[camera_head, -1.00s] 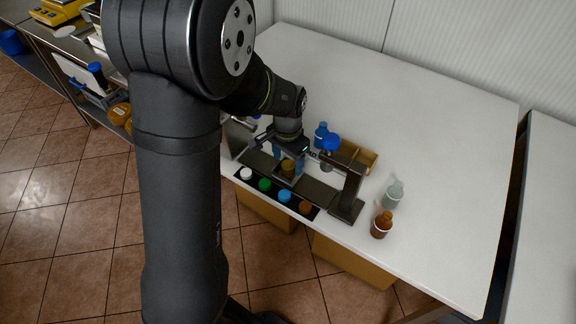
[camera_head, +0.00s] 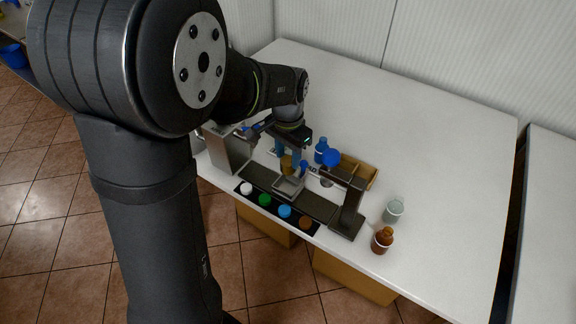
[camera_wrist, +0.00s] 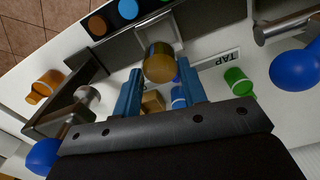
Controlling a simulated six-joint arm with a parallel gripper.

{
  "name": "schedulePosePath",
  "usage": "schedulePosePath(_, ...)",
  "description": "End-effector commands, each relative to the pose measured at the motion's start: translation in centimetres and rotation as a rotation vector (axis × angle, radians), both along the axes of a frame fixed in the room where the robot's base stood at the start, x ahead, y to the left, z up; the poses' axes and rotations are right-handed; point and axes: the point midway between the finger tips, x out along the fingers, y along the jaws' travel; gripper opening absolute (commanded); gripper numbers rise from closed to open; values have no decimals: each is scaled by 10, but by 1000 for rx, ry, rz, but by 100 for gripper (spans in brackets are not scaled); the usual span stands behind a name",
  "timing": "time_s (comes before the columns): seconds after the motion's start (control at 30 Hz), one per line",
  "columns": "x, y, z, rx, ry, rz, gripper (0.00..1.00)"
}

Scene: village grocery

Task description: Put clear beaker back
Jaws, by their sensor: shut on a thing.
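My gripper (camera_head: 287,160) is shut on a small beaker (camera_head: 286,164) that looks amber; I cannot tell whether the colour is glass or contents. In the wrist view the beaker (camera_wrist: 160,64) sits between the tips of my two blue fingers (camera_wrist: 160,90). In the head view it appears just behind a square metal tray (camera_head: 289,188), and its height above the surface is unclear. A clear, greyish vessel (camera_head: 393,211) stands on the table at right, apart from my gripper, beside an amber bottle (camera_head: 382,241).
Dark dispenser stands flank the tray, with the right stand (camera_head: 347,208) close by. Several coloured caps line a black strip (camera_head: 239,190) at the front edge. A blue bottle (camera_head: 321,150) and a wooden box (camera_head: 371,183) stand behind. The white table (camera_head: 420,130) is clear further back.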

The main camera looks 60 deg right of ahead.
Motion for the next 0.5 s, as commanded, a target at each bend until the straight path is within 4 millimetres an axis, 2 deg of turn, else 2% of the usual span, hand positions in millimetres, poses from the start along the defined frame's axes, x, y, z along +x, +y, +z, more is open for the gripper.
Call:
schedulePosePath(0.1, 1, -4, 14, -2, -1, -23, 11)
schedulePosePath(0.23, 6, -18, 16, 1, 1, -120, 11)
schedulePosePath(0.5, 24, -72, 8, 0, 0, -529, 11)
